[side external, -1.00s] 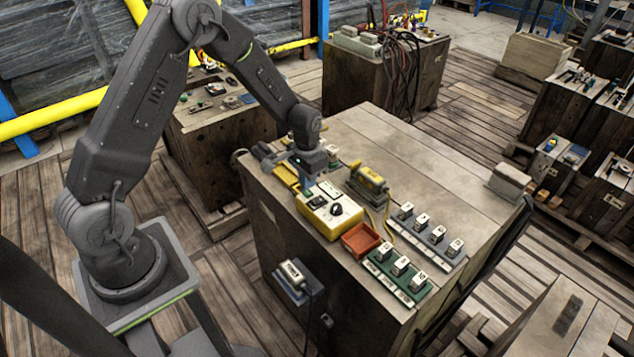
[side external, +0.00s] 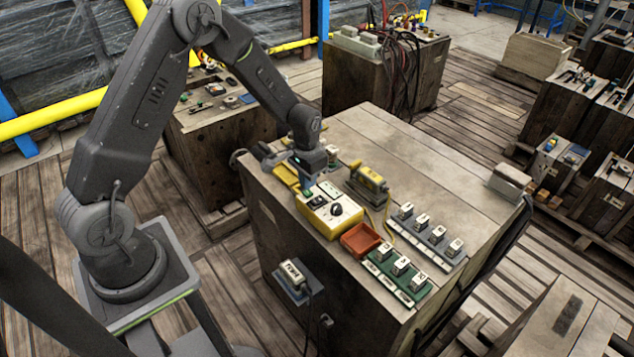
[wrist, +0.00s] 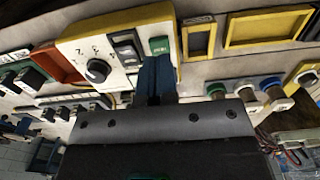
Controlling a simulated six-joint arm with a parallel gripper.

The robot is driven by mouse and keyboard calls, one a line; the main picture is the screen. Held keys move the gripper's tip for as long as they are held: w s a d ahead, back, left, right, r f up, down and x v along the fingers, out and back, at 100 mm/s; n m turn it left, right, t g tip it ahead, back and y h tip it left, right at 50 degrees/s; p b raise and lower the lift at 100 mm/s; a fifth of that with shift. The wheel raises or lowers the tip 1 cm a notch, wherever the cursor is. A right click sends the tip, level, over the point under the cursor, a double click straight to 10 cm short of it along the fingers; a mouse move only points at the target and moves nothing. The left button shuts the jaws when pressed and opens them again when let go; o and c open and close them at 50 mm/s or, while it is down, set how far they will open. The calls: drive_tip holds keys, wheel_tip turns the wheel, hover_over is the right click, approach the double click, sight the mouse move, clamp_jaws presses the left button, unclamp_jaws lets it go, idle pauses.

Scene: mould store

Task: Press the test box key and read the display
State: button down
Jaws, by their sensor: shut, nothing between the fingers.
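The test box (side external: 322,222) is a yellow case with a cream top, standing on the wooden crate bench. It also shows in the wrist view (wrist: 128,68), with a black knob (wrist: 97,70), a dark display window (wrist: 125,48) and a green key (wrist: 159,45). My gripper (side external: 306,187) is shut and empty. Its blue fingertips are over the key end of the box, and in the wrist view (wrist: 158,60) they lie right at the green key's lower edge. I cannot tell whether they touch it. The display's reading is too small to make out.
An orange-red tray (side external: 361,241) stands right of the box, beside a green rack (side external: 398,274) and a grey rack (side external: 428,242) of labelled blocks. A yellow device (side external: 369,184) stands behind. Yellow frames (wrist: 268,25) lie beside the key end. The bench's far right is mostly clear.

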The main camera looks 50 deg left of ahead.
drive_tip(key=shift+f, duration=1.3)
idle(0.7)
drive_tip(key=shift+r, duration=3.55)
drive_tip(key=shift+r, duration=0.1)
drive_tip(key=s+d+r+t, duration=0.2)
drive_tip(key=s+d+r, duration=0.2)
drive_tip(key=s+r, duration=0.45)
drive_tip(key=s+d+r+t, duration=0.2)
drive_tip(key=s+d+r, duration=0.3)
drive_tip(key=r, duration=0.7)
drive_tip(key=s+r+t, duration=0.1)
drive_tip(key=s+r, duration=0.1)
drive_tip(key=s, duration=0.7)
drive_tip(key=shift+d+r+t, duration=0.15)
drive_tip(key=shift+d+t, duration=0.15)
drive_tip(key=shift+d, duration=0.1)
drive_tip(key=c, duration=1.8)
unclamp_jaws()
drive_tip(key=shift+c, duration=0.2)
